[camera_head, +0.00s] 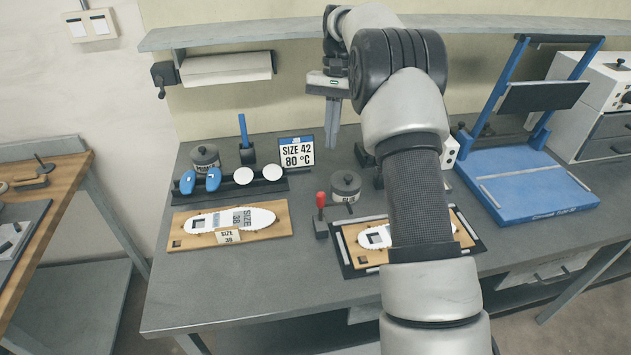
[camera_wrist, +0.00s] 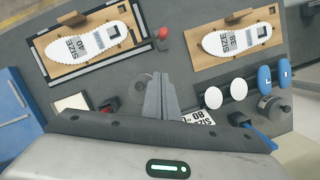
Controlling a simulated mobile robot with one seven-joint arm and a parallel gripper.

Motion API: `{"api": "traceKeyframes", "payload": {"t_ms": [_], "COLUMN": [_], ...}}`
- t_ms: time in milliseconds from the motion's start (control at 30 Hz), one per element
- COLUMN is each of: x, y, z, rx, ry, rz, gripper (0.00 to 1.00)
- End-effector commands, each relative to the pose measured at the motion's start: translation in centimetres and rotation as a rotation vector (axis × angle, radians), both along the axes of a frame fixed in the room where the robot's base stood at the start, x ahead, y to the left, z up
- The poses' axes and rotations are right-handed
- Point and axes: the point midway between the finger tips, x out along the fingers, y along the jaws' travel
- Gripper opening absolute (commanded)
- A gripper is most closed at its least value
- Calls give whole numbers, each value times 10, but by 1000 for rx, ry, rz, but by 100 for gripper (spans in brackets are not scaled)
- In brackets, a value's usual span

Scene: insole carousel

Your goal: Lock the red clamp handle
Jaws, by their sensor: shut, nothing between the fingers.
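The red clamp handle (camera_head: 320,199) stands upright on its dark clamp base (camera_head: 321,229), at the left edge of the black fixture (camera_head: 345,262). In the wrist view the red handle (camera_wrist: 162,33) shows from above, beside the fixture's corner, apart from my fingers. My gripper (camera_head: 332,148) is shut and empty, pointing down above the back of the bench, behind the handle. In the wrist view my gripper's fingers (camera_wrist: 158,76) are together. A wooden board with a white insole (camera_head: 374,237) sits in the fixture, partly hidden by my arm.
A lidded glue pot (camera_head: 346,185) stands just behind the handle. A second board (camera_head: 270,231) with a white insole lies to the left. Behind it are blue and white pads on a rack and a size sign (camera_head: 297,151). A blue press (camera_head: 530,190) stands at right. The front bench (camera_head: 240,295) is clear.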

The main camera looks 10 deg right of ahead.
Motion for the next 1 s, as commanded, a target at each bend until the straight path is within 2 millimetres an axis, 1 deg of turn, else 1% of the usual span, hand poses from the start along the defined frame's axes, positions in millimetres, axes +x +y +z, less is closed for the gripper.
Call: {"api": "traceKeyframes", "payload": {"t_ms": [333, 467, 567, 933, 1000], "x": [0, -2, -5, -22, -31], "y": [0, 1, 3, 11, 16], "z": [-1, -10, -23, -99, -97], "rx": [0, 1, 0, 0, 1], "ry": [1, 4, 4, 4, 1], "rz": [-1, -1, 0, 0, 2], "gripper": [0, 0, 0, 0, 0]}}
